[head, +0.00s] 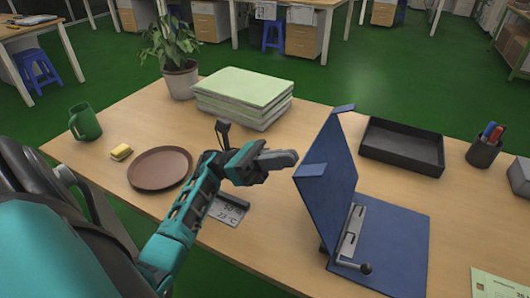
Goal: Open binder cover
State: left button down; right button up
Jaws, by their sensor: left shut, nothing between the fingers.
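A blue binder (385,245) lies on the wooden table at the right of centre. Its cover (328,180) stands raised, nearly upright and leaning a little to the left. Inside, a metal ring mechanism (350,235) with a lever shows beside the spine. The cover has lighter blue tabs at its top and left corners. My left gripper (290,158) is shut and empty, just left of the cover's upper edge; I cannot tell whether it touches the cover. My right gripper is not in view.
A black tray (402,165) and a pen cup (484,152) stand behind and right of the binder. A paper stack (242,92), potted plant (180,75), brown plate (160,180), yellow sponge (121,152) and green mug (85,122) are to the left. A small display (228,211) lies beneath my left arm.

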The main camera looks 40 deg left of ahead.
aim_at(307, 154)
pick_arm(q)
jog(key=shift+x, duration=1.15)
jog(key=d+r+y, duration=0.1)
jog(key=d+r+g+y, duration=0.1)
jog(key=shift+w+d+p, duration=0.3)
jog(key=shift+d+p, duration=0.05)
jog(key=shift+w+d+r+y, duration=0.15)
jog(key=shift+d+y, duration=0.15)
jog(key=shift+d, duration=0.15)
